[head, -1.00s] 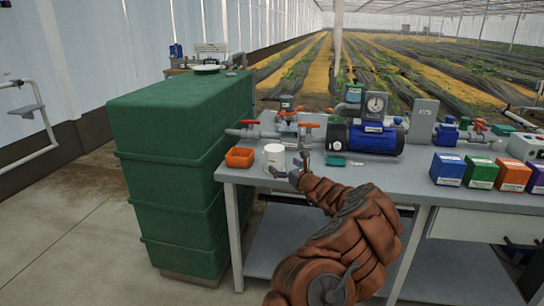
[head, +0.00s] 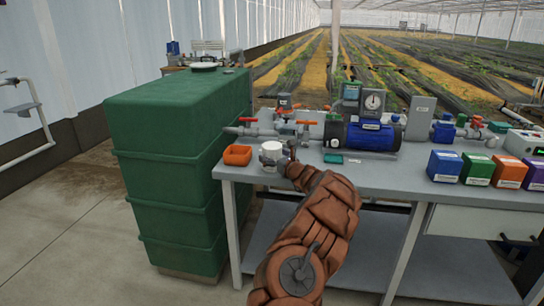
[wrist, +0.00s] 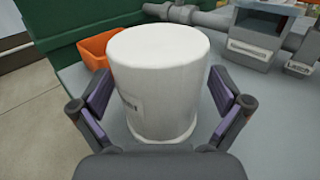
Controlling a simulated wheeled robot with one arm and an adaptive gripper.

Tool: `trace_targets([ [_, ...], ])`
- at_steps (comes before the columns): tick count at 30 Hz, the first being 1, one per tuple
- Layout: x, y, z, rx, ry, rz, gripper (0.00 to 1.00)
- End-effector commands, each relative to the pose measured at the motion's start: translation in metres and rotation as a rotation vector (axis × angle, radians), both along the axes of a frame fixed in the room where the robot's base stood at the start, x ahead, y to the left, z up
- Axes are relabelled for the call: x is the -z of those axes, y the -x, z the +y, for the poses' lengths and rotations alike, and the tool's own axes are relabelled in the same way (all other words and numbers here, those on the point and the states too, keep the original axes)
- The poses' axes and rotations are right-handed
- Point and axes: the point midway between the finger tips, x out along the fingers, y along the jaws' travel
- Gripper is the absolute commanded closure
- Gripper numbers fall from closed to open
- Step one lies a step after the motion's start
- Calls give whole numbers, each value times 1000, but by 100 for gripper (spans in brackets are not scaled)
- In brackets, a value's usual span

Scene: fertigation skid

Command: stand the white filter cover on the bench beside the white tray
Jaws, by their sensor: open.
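The white filter cover (head: 269,152) is an upright white cylinder near the left end of the grey bench (head: 390,178). In the wrist view the cover (wrist: 160,75) stands between the two fingers of my gripper (wrist: 159,108). The fingers are open, one on each side, with a visible gap at the right; it is unclear whether the left pad touches. In the head view my gripper (head: 279,160) partly hides the cover. I cannot make out a white tray; an orange tray (head: 238,155) sits just left of the cover.
A green tank (head: 170,150) stands left of the bench. Pipes with red-handled valves and a blue pump (head: 372,137) line the back. A small teal item (head: 333,158) lies to the right. Several coloured boxes stand at the right; the front middle is clear.

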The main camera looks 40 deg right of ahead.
Motion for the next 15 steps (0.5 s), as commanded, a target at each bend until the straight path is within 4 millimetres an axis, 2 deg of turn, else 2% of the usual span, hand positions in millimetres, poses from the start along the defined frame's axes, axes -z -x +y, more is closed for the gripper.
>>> trace_targets([
  [11, -1, -6, 0, -1, -1, -2, 0],
  [15, -1, -6, 0, -1, -1, -1, 15],
])
